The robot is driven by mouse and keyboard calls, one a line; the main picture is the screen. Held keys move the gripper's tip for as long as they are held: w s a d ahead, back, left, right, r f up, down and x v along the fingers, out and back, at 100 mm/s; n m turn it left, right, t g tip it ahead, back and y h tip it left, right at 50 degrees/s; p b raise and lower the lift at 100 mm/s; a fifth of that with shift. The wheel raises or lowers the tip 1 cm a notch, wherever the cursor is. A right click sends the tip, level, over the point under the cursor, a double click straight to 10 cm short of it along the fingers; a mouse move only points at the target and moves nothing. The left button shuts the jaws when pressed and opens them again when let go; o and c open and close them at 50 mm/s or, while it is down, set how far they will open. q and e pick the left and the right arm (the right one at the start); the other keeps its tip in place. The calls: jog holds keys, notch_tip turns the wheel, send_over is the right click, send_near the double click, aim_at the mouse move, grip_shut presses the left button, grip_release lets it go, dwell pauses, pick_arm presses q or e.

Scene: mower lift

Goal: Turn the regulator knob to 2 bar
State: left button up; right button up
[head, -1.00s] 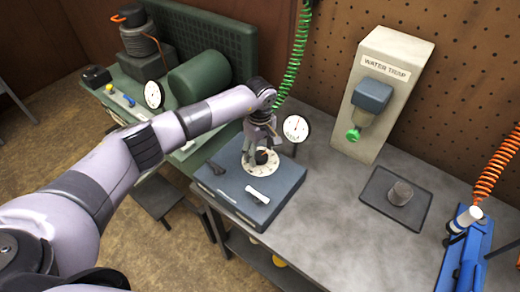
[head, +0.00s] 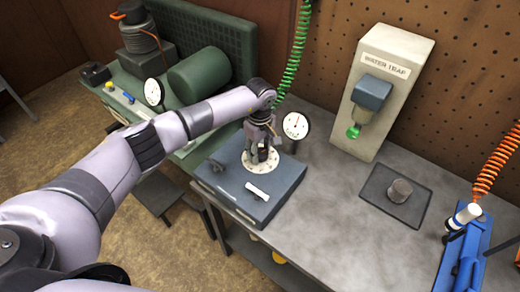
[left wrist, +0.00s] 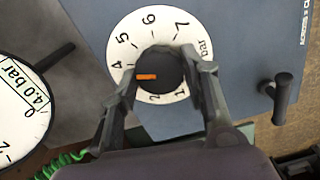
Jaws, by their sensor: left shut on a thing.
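The regulator knob (left wrist: 167,70) is dark with an orange mark, at the centre of a white dial (left wrist: 146,27) numbered in bar. In the left wrist view the mark points left, just below the 4; the 3 is hidden by a finger, while 2 and 1 show at the bottom. My left gripper (left wrist: 165,78) is shut on the knob, a finger on each side. In the head view the gripper (head: 261,153) stands over the dial on the blue-grey panel box (head: 236,194). A round white gauge (head: 296,126) stands behind; its wrist-view label (left wrist: 32,90) seems to read 4.0 bar.
A small lever (left wrist: 282,95) sticks up from the panel near the dial. The water trap (head: 386,95) and a dark tray (head: 377,208) with a grey cylinder (head: 400,190) are to the right. A blue tool (head: 466,262) lies at far right. The bench middle is clear.

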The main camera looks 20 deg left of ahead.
pick_arm(q)
jog(key=shift+c, duration=0.9)
jog(key=n+b, duration=0.2)
jog(key=shift+f+n, duration=0.1)
jog(key=shift+n, duration=0.3)
jog(key=n+b, duration=0.3)
jog(key=n, duration=0.1)
jog(key=n+b, duration=0.2)
jog(key=n, duration=0.3)
jog(key=shift+n+b, duration=0.9)
jog(key=shift+n, duration=1)
jog(key=shift+r, duration=0.2)
